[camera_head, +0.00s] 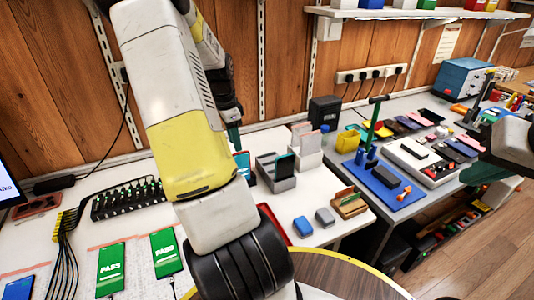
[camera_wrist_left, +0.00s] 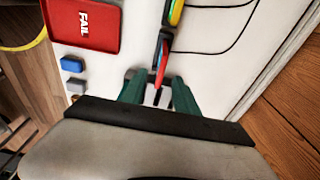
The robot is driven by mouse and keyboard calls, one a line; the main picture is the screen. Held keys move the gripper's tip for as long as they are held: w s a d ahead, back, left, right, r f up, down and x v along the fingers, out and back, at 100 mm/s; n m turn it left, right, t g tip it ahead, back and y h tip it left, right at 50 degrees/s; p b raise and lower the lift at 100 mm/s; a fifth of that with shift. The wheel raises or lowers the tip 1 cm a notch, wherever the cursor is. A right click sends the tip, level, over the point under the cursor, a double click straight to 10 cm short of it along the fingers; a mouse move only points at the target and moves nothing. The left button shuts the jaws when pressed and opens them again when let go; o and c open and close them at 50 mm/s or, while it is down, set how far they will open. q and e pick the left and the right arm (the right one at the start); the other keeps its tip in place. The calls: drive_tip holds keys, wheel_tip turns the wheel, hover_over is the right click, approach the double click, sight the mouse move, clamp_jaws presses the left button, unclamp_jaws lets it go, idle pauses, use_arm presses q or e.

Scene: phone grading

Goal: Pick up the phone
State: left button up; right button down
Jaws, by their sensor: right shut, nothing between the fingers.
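Two phones with green PASS screens (camera_head: 111,268) (camera_head: 166,252) lie on pale mats at the left of the white table in the head view. A blue-screen phone (camera_head: 18,289) is cut off at the bottom left corner. A teal-screened phone-like item (camera_head: 242,165) shows beside my left arm. My left gripper (camera_wrist_left: 158,92) points down over the table, its green fingers apart; a thin, colourful item (camera_wrist_left: 163,55) shows just beyond the tips, and I cannot tell whether it is a phone. My arm hides most of this gripper in the head view. My right gripper (camera_head: 483,174) is shut and empty at the right edge.
A red FAIL tray (camera_wrist_left: 82,24) and a blue block (camera_wrist_left: 72,64) are near the left gripper. A grey stand (camera_head: 276,173) holds a dark phone-like item. A black cable rack (camera_head: 128,199) stands at the left. A blue mat (camera_head: 384,187) lies on the right bench.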

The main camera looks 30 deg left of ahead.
sight(239, 153)
use_arm(q)
drive_tip(key=f, duration=0.2)
drive_tip(key=w+f, duration=0.1)
drive_tip(key=f, duration=0.3)
drive_tip(key=shift+w+d+f, duration=0.2)
drive_tip(key=shift+d+f, duration=0.1)
drive_tip(key=shift+f, duration=0.05)
clamp_jaws()
idle(1.1)
